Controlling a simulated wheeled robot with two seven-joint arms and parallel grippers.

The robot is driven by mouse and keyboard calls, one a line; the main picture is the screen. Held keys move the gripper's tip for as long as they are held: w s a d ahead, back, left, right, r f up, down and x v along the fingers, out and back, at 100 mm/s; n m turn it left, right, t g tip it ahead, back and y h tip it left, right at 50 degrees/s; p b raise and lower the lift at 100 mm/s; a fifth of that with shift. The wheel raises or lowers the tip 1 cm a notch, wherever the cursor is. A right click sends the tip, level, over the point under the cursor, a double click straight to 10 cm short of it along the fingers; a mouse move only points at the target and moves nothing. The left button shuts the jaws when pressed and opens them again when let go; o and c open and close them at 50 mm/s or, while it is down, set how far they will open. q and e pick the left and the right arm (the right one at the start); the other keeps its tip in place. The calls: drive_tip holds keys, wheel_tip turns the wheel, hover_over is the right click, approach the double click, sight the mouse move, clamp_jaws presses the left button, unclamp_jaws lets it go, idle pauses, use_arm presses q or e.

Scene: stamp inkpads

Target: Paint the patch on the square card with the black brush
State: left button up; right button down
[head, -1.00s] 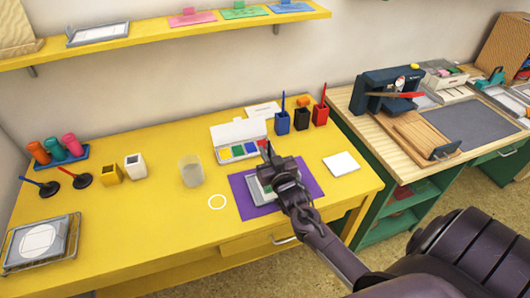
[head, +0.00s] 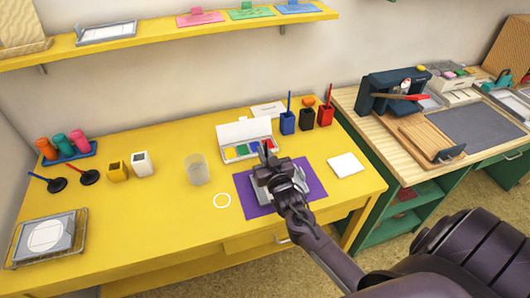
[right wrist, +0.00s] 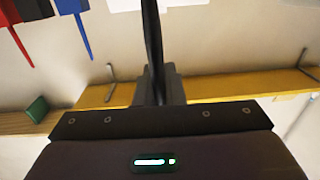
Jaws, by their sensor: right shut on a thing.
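The black brush is a thin dark rod in the right wrist view (right wrist: 151,35), rising from my right gripper; its upper end shows in the head view (head: 264,147). My right gripper (head: 274,174) is shut on it, above the purple mat (head: 252,207). A light grey, square card-like piece (head: 299,184) lies on the mat. My gripper covers most of it, so its patch and the brush tip are hidden. The black holder (head: 306,119) shows no brush. My left gripper is out of view.
The open paint box (head: 244,131) lies just behind the mat. Blue (head: 287,123) and red (head: 326,116) holders with brushes stand behind right. A clear cup (head: 197,170) stands left, a white square pad (head: 345,165) right.

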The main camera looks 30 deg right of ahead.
drive_tip(key=shift+d+r, duration=0.1)
idle(0.3)
drive_tip(key=shift+s+d, duration=0.2)
drive_tip(key=shift+d, duration=0.45)
drive_tip(key=shift+s+d, duration=0.15)
drive_tip(key=shift+d, duration=0.5)
drive_tip(key=shift+f, duration=0.4)
drive_tip(key=shift+d, duration=0.1)
